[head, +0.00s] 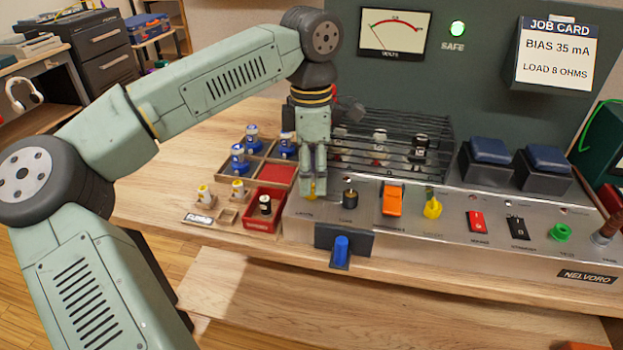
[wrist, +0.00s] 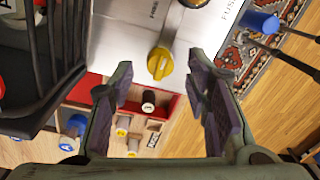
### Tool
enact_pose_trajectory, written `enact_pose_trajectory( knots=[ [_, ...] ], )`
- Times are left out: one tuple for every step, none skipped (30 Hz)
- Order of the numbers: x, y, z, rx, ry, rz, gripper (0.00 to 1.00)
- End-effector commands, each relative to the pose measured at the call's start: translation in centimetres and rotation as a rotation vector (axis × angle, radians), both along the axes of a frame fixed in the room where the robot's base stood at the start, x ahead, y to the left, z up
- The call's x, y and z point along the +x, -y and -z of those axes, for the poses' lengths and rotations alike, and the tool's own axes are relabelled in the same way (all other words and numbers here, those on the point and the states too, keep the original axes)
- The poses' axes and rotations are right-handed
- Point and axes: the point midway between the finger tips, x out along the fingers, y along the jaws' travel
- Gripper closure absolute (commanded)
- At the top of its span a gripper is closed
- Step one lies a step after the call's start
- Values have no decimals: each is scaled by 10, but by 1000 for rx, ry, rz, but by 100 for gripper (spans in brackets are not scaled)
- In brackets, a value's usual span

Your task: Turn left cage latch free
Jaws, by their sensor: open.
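A yellow latch knob (wrist: 160,63) sits on the silver amp panel near its left end, beside the wire cage. In the head view only a bit of yellow (head: 311,196) shows beneath my fingers. My gripper (head: 312,186) points down over it. In the wrist view my gripper (wrist: 160,80) is open, with one finger to either side of the knob's line; the knob appears just beyond the fingertips. I cannot tell whether a finger touches it. The black wire cage (head: 400,126) stands over the tubes right behind my gripper and shows at left in the wrist view (wrist: 62,50).
A black knob (head: 350,198), orange lever (head: 393,200) and yellow pointer knob (head: 432,206) stand to the right on the panel. A blue lever (head: 341,250) juts from the front. Left lies a compartment tray (head: 225,172) of tubes and a red bin (head: 265,208).

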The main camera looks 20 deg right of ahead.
Motion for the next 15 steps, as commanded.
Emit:
enact_pose_trajectory(
  knots=[
    [1, 1, -12, -1, 4, -1, 57],
    [1, 1, -18, -1, 4, -1, 57],
    [1, 1, -27, -1, 4, -1, 57],
    [2, 1, -34, -2, 4, -1, 57],
    [2, 1, -41, -1, 4, -2, 57],
    [2, 1, -49, -1, 4, -1, 57],
    [2, 1, -55, -3, 2, -1, 57],
    [2, 1, -61, -2, 3, -1, 57],
    [3, 1, -69, -1, 4, -1, 57],
    [3, 2, -73, -1, 4, 0, 57],
    [3, 1, -78, -2, 3, 0, 57],
    [3, 1, -83, -2, 2, 0, 57],
    [3, 1, -87, -1, 2, 0, 57],
    [3, 1, -90, -2, 2, 0, 57],
    [3, 1, -93, -2, 2, 0, 57]
  ],
)
